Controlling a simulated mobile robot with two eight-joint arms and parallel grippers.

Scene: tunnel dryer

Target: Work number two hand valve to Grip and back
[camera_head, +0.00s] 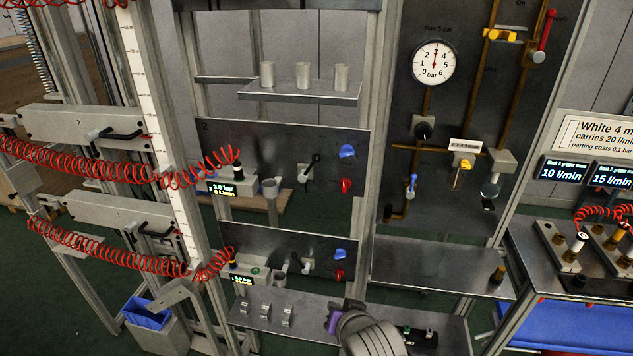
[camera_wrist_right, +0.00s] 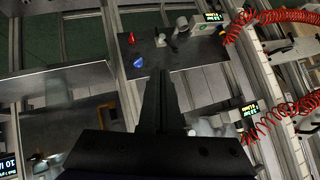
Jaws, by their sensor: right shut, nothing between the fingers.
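The number two hand valve (camera_head: 309,168) is on the upper dark panel marked 2 in the head view. Its black lever slants, with the knob end up and to the right. My right gripper (camera_head: 334,318) is low in the head view, below the lower panel and well apart from the number two valve. It is shut and empty. In the right wrist view the shut fingers (camera_wrist_right: 160,92) point up the picture, toward a panel seen upside down. That panel has a black lever valve (camera_wrist_right: 160,39). My left gripper is in neither view.
Beside the number two valve are a blue knob (camera_head: 347,151) and a red knob (camera_head: 346,185). A similar lower panel (camera_head: 320,243) and a shelf (camera_head: 262,322) lie beneath. Red coiled hoses (camera_head: 100,165) hang at left. A gauge board (camera_head: 465,110) stands at right.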

